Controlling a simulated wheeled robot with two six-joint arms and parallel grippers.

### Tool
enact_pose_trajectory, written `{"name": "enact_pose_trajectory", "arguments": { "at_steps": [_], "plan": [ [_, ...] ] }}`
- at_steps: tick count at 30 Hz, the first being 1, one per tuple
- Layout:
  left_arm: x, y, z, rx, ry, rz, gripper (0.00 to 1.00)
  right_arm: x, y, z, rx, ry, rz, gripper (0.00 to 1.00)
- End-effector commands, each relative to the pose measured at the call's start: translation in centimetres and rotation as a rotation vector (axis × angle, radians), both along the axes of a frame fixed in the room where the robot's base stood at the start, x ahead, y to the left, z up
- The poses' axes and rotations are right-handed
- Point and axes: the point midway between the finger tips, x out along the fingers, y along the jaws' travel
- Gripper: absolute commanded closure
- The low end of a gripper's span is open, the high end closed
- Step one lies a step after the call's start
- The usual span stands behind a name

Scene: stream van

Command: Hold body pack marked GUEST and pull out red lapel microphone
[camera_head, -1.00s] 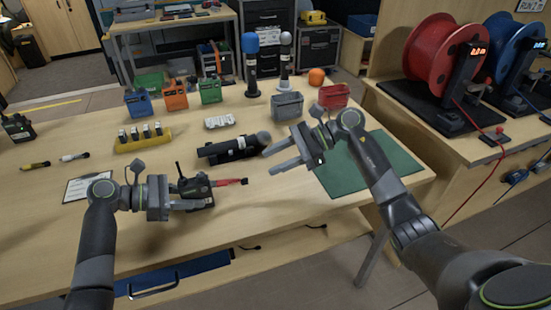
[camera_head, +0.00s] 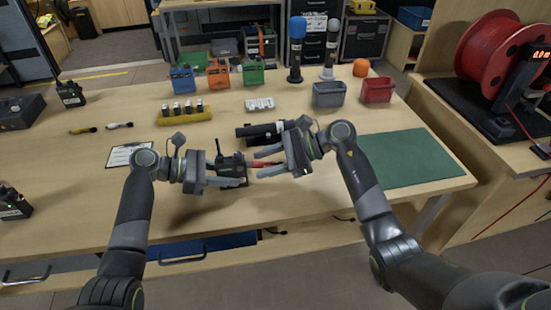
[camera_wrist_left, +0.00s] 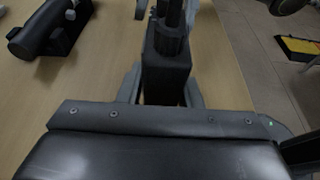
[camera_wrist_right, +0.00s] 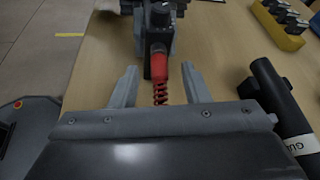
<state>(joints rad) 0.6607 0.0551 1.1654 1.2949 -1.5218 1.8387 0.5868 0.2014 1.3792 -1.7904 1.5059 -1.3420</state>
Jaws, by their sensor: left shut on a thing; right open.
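The black body pack (camera_head: 232,164) is held just above or on the table by my left gripper (camera_head: 238,181). It also fills the jaws in the left wrist view (camera_wrist_left: 166,68). No GUEST mark can be read on it. The red lapel microphone (camera_head: 266,163) sticks out of the pack's right side. In the right wrist view its red plug and coiled lead (camera_wrist_right: 160,78) run from the pack (camera_wrist_right: 152,20) towards my right gripper. My right gripper (camera_wrist_right: 158,82) is open, with a fingertip on either side of the red coil, apart from it.
A black cylinder (camera_wrist_right: 280,105) with a label starting "GU" lies close beside my right gripper. A yellow rack (camera_head: 188,116), a clipboard (camera_head: 128,154) and a green mat (camera_head: 410,160) are around. Grey (camera_head: 329,94) and red (camera_head: 377,90) bins stand behind.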

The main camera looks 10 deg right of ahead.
Motion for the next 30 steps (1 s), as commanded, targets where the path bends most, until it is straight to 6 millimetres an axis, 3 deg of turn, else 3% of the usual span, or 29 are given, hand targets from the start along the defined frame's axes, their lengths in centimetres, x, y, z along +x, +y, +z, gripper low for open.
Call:
{"name": "enact_pose_trajectory", "arguments": {
  "at_steps": [7, 17, 18, 21, 30],
  "plan": [
    [0.01, 0.01, 0.01, 0.000, 0.000, 0.000, 0.94, 0.01, 0.03, -0.01, 0.000, 0.000, 0.000, 0.59],
    [0.01, -0.01, 0.02, 0.000, 0.000, 0.000, 0.94, 0.01, 0.00, 0.00, 0.000, 0.000, 0.000, 1.00],
    [0.01, -0.01, 0.02, 0.000, 0.000, 0.000, 0.94, 0.01, 0.00, -0.01, 0.000, 0.000, 0.000, 0.86],
    [0.00, -0.01, 0.02, 0.000, 0.000, 0.000, 0.94, 0.01, 0.00, -0.01, 0.000, 0.000, 0.000, 0.99],
    [0.00, -0.01, 0.02, 0.000, 0.000, 0.000, 0.94, 0.02, -0.14, -0.01, -0.001, 0.000, 0.000, 1.00]
  ]
}}
